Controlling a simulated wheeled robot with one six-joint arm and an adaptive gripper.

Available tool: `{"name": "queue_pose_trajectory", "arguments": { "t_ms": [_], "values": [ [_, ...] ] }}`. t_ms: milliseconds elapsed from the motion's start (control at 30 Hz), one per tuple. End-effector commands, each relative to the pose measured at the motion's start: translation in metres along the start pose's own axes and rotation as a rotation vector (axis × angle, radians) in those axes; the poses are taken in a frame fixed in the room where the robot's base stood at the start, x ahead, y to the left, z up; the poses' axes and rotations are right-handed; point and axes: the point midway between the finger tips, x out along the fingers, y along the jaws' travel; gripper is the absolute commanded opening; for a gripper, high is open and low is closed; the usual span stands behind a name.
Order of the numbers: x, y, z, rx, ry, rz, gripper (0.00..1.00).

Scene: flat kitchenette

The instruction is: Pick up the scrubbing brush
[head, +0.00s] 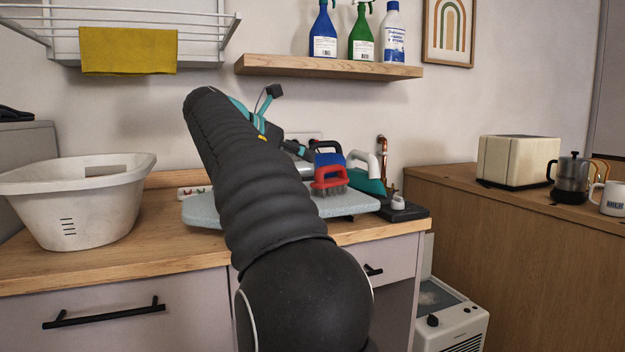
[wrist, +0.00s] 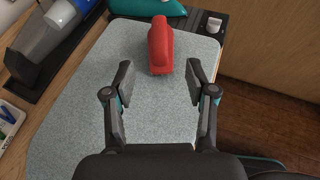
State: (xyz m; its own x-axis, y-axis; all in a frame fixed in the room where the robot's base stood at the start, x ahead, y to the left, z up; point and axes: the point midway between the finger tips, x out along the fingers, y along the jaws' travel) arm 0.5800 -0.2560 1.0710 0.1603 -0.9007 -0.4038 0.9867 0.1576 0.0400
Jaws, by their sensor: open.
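The scrubbing brush (head: 329,174) is red with grey bristles pointing down. It sits on a pale speckled ironing board (head: 205,212) on the wooden counter. In the wrist view the brush (wrist: 160,42) is at top centre on the board (wrist: 75,120), its red top facing me. My gripper (wrist: 159,72) is open and empty, with one finger toward each side of the brush's near end. The brush lies just beyond the fingertips, and I see no contact. In the head view my arm hides much of the board, and the fingers cannot be made out clearly.
A teal and white iron (head: 370,180) stands close behind the brush; its teal body (wrist: 148,6) also shows in the wrist view. A blue item (head: 328,157) is behind the brush. A white basket (head: 75,205) stands left. A shelf (head: 320,67) with bottles hangs above.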

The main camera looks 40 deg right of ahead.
Motion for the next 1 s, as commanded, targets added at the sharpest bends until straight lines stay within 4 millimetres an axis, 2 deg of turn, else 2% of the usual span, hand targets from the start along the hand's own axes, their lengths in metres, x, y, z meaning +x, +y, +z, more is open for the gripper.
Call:
{"name": "queue_pose_trajectory", "arguments": {
  "t_ms": [167, 500, 600, 867, 1000],
  "values": [
    [0.012, 0.002, 0.008, -0.042, -0.025, -0.024, 0.56],
    [0.070, 0.000, 0.009, -0.042, -0.024, -0.024, 0.56],
    [0.081, 0.000, 0.009, -0.041, -0.024, -0.022, 0.56],
    [0.093, 0.000, 0.009, -0.041, -0.023, -0.021, 0.56],
    [0.109, -0.001, 0.005, -0.041, -0.022, -0.022, 0.56]
  ]
}}
